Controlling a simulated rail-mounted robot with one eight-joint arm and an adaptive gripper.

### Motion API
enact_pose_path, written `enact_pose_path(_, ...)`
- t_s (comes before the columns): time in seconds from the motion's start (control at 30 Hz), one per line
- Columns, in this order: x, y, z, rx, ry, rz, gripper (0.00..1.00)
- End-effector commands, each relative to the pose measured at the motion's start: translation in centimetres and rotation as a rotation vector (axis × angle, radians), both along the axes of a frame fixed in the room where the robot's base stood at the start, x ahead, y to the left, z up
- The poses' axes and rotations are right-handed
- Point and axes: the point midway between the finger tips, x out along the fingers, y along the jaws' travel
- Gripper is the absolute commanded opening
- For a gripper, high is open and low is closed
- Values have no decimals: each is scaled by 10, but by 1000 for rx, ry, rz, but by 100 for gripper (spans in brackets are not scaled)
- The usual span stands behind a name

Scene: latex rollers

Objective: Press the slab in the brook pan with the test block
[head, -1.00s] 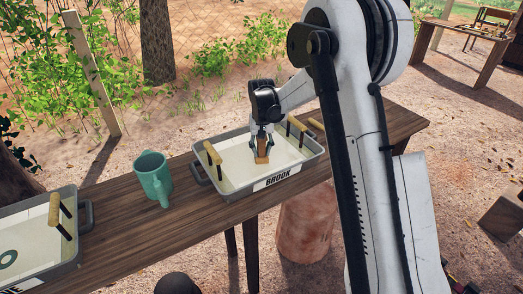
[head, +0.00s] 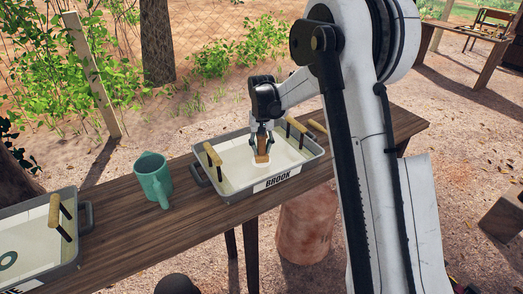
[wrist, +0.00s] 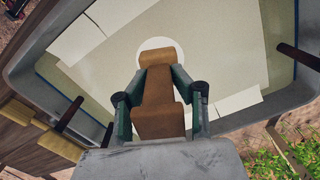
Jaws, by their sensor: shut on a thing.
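The brook pan (head: 222,191), grey with a BROOK label, sits on the wooden table in the head view. A cream slab (head: 237,160) lies flat in it; the slab also fills much of the wrist view (wrist: 225,55). My gripper (head: 262,148) is over the middle of the pan, shut on the brown test block (head: 262,157). In the wrist view the block (wrist: 158,110) sits between both fingers. A pale round patch (wrist: 176,48) shows on the slab around the block's far end. The block's end appears to be at the slab; exact contact is hidden.
Wooden-handled rollers (head: 213,155) rest at the pan's left and right sides. A teal mug (head: 153,178) stands left of the pan. A second grey pan (head: 60,272) is at the far left. Bare table lies between mug and pans.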

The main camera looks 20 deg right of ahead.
Motion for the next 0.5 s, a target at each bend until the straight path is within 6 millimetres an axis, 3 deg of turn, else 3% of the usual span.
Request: enact_pose_path(0.5,0,0,56,0,0,0,0)
